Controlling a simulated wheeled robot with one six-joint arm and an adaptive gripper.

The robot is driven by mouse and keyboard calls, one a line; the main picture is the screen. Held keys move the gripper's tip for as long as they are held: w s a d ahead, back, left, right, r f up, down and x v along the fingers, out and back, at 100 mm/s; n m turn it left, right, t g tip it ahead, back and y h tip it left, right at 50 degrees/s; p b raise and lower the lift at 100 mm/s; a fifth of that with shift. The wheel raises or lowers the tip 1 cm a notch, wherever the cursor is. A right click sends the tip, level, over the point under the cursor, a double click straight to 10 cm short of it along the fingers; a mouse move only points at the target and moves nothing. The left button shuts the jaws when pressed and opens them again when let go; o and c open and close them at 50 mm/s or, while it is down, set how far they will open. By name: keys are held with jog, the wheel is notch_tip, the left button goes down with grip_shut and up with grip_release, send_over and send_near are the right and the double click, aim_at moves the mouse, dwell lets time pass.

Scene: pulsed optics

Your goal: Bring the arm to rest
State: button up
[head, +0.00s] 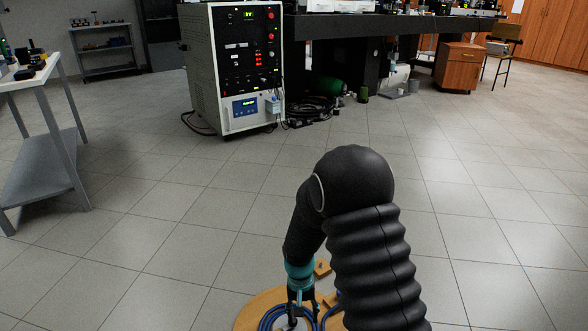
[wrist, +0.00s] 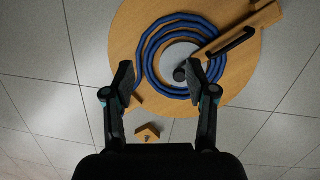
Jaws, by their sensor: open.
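My arm, in a black ribbed cover, rises in front of me in the head view and bends down toward the floor. My gripper (head: 302,300) hangs at its end over a round wooden board; it also shows in the wrist view (wrist: 158,88). Its two black fingers are spread apart, with nothing held between them. In the wrist view the round wooden board (wrist: 133,45) lies beyond the fingertips. A coiled blue hose (wrist: 152,45) lies on it around a grey disc (wrist: 172,56) with a dark knob. The right fingertip overlaps the knob in the picture; I cannot tell whether they touch.
A small wooden block (wrist: 148,132) is near the board's edge. A dark handle (wrist: 232,42) lies across the board. A white instrument cabinet (head: 237,70) stands ahead, beside a dark optical table (head: 340,28). A grey workbench (head: 45,160) is at left. The tiled floor at right is clear.

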jog(key=s+d+r+t+p, duration=0.2)
jog(key=s+r, duration=0.4)
jog(key=r, duration=0.8)
jog(key=s+d+r+t+p, duration=0.3)
jog(key=s+d+r, duration=0.4)
jog(key=r, duration=0.8)
jog(key=s+d+r+t+p, duration=0.2)
jog(key=s+d+r+p, duration=0.2)
jog(key=r, duration=1)
jog(key=shift+s+d+r+t+y, duration=0.15)
jog(key=shift+s+r+t+y, duration=0.2)
jog(key=shift+s, duration=1.2)
